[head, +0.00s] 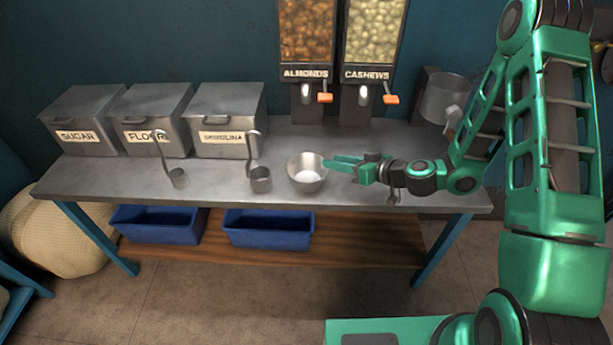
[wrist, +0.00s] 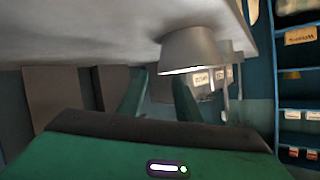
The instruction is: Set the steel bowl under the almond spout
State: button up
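The steel bowl (head: 307,174) stands upright near the front edge of the metal table, with a pale patch inside its bottom. The almond spout (head: 305,93) is under the ALMONDS dispenser (head: 306,40), behind the bowl, with an orange handle beside it. My gripper (head: 330,163) is at the bowl's right rim, fingers pointing left. The wrist view, upside down, shows the bowl (wrist: 190,48) and two green fingers spread apart (wrist: 158,95) with nothing between them. One fingertip overlaps the bowl's rim there; I cannot tell whether they touch.
The CASHEWS dispenser (head: 371,40) is right of the almonds. Lidded bins (head: 225,122) line the back left. A metal pot (head: 444,98) is at the back right. The table below the spouts is clear.

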aim_at(315, 157)
jog(key=shift+r+x, duration=0.2)
jog(key=shift+x, duration=3.05)
jog(key=shift+a, duration=0.1)
grip_shut()
